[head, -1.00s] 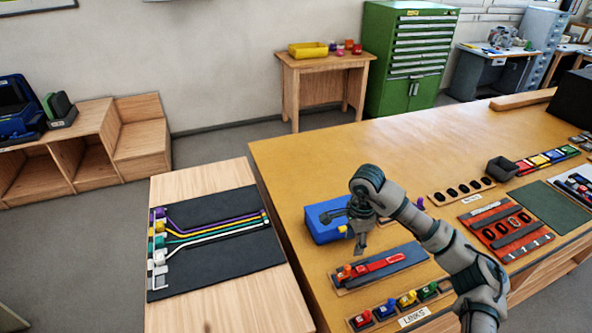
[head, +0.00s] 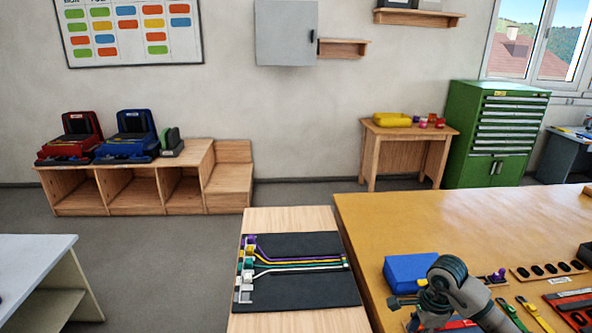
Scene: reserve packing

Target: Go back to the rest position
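My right arm comes in at the lower right of the head view, over the yellow-topped workbench (head: 440,226). Its gripper (head: 408,312) is near the bottom edge, in front of a blue box (head: 409,270) on the bench. The arm's own links and the frame edge partly hide the fingers, so I cannot tell whether they are open or shut. I see nothing clearly held. My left gripper is not in view.
A light wooden table (head: 290,220) with a black mat (head: 310,290) and colored cables stands left of the bench. A red tool and slotted trays lie on the bench by the arm. Open floor (head: 160,250) lies left. A pale table (head: 35,250) stands at lower left.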

